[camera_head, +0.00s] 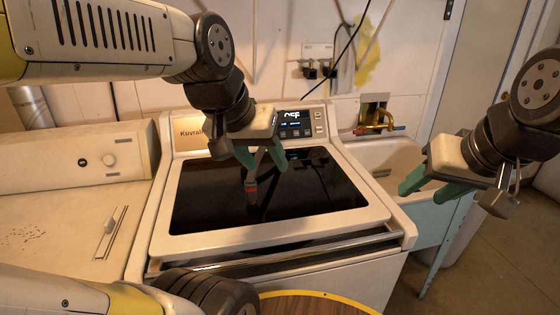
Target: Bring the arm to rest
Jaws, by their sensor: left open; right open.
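My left gripper (262,160) hangs over the dark glass lid (310,195) of the white washer at the centre. Its green fingers are apart. A small grey and reddish piece (251,186) shows just below them; I cannot tell whether it is part of the gripper or a separate thing. My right gripper (428,190) is at the right, in front of the utility sink (385,155). Its green fingers are apart and nothing shows between them.
A second white machine (65,215) stands at the left. A brass faucet (380,122) is on the wall behind the sink. A round wooden top with a yellow rim (315,304) is at the bottom edge. Open floor (490,265) lies at the right.

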